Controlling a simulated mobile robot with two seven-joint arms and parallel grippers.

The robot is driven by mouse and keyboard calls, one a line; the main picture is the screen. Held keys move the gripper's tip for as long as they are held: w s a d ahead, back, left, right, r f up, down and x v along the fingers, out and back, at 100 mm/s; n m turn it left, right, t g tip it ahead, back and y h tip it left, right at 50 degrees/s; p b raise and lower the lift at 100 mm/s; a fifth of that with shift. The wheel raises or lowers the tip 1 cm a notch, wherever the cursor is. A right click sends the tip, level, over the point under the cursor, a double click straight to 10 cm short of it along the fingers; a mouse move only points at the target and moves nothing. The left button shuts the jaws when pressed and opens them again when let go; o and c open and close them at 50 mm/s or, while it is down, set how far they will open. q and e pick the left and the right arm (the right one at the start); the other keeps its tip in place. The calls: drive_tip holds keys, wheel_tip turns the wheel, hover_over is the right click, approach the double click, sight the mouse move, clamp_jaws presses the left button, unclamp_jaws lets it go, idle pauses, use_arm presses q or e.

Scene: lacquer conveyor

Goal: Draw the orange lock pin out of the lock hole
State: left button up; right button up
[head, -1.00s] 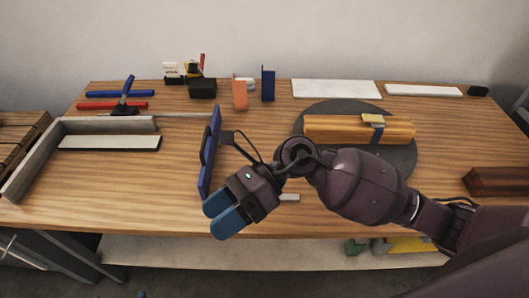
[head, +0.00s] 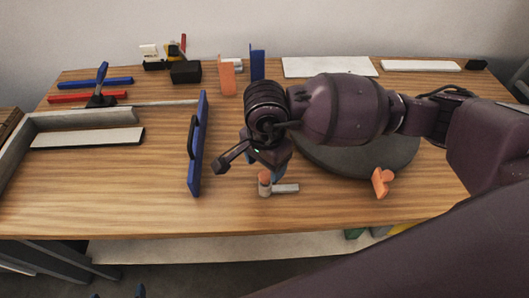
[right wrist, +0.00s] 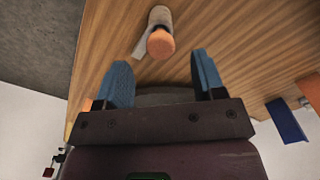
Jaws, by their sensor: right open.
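The orange lock pin (head: 264,177) stands near the front middle of the table, an orange cap on a pale round body, beside a small grey plate (head: 286,188). In the right wrist view the orange cap (right wrist: 161,43) lies ahead of the fingertips, between their lines and clear of both. My right gripper (head: 279,172) is open and empty close behind the pin; its blue fingers (right wrist: 162,75) show apart in the wrist view. The arm partly hides it in the head view. Small dark blue tips at the bottom left edge may be my left gripper (head: 120,292). The pin's lower end and the hole are hidden.
A blue upright panel with a handle (head: 198,145) stands left of the pin. A dark round disc (head: 370,160) lies to the right, partly behind my arm, with an orange T-shaped piece (head: 382,182) at its front edge. The table front left is clear.

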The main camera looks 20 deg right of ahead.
sight(265, 174)
drive_tip(key=shift+f+b, duration=0.35)
drive_tip(key=shift+f, duration=3.15)
drive_tip(key=shift+c, duration=0.3)
drive_tip(key=c, duration=0.7)
drive_tip(key=o, duration=0.8)
drive_tip(key=shift+c, duration=0.2)
drive_tip(key=shift+r, duration=0.1)
wheel_tip(265, 174, up, 11)
drive_tip(key=shift+f+p, duration=0.15)
drive_tip(key=shift+p, duration=0.45)
